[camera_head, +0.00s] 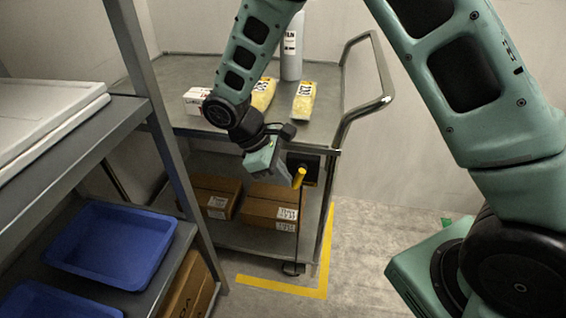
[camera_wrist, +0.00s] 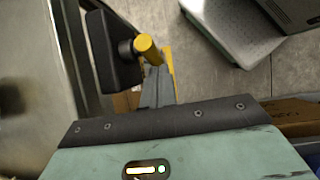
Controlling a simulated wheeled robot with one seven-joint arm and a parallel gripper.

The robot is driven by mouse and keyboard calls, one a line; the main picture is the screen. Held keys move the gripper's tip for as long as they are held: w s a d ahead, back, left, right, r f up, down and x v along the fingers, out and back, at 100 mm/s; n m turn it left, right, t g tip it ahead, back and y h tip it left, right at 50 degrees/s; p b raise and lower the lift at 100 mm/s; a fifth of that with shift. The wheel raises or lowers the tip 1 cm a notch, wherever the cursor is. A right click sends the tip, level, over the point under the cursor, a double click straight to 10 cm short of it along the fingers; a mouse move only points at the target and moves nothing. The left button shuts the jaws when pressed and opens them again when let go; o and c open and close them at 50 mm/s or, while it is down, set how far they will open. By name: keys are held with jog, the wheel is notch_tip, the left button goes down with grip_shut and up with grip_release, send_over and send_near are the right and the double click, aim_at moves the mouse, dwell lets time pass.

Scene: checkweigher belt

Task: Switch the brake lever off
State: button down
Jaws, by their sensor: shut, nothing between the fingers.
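The brake lever has a yellow handle (camera_head: 299,177) and sits on a black box (camera_head: 307,161) at the near right corner of the metal cart. In the head view the handle is tilted, its upper end to the right. In the wrist view the yellow handle (camera_wrist: 147,46) sticks out from the black box (camera_wrist: 112,50), with its round end towards the camera. My gripper (camera_head: 284,175) is shut and empty, just left of the handle. In the wrist view its grey fingertips (camera_wrist: 158,86) are right beside the handle; I cannot tell whether they touch it.
The cart (camera_head: 190,67) carries yellow-labelled packs (camera_head: 303,103), a white box (camera_head: 196,100) and a bottle (camera_head: 291,48) on top. Cardboard boxes (camera_head: 262,206) lie on its lower shelf. A rack with blue trays (camera_head: 112,243) stands at left. Floor right of the yellow line (camera_head: 327,240) is clear.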

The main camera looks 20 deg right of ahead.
jog(key=g+h+p, duration=0.1)
jog(key=h, duration=0.1)
jog(key=f+g+h+p, duration=0.1)
jog(key=h, duration=0.1)
jog(key=d+f+g+h+p, duration=0.1)
jog(key=g+p, duration=0.1)
jog(key=shift+s+f+h, duration=0.25)
jog(key=shift+s+h, duration=0.1)
jog(key=shift+h, duration=0.05)
jog(key=shift+s+d+f, duration=0.1)
jog(key=shift+d+f, duration=0.05)
jog(key=shift+f, duration=0.1)
dwell(0.5)
notch_tip(320, 180, up, 10)
jog(key=shift+r+p, duration=0.1)
jog(key=shift+p, duration=0.3)
dwell(0.3)
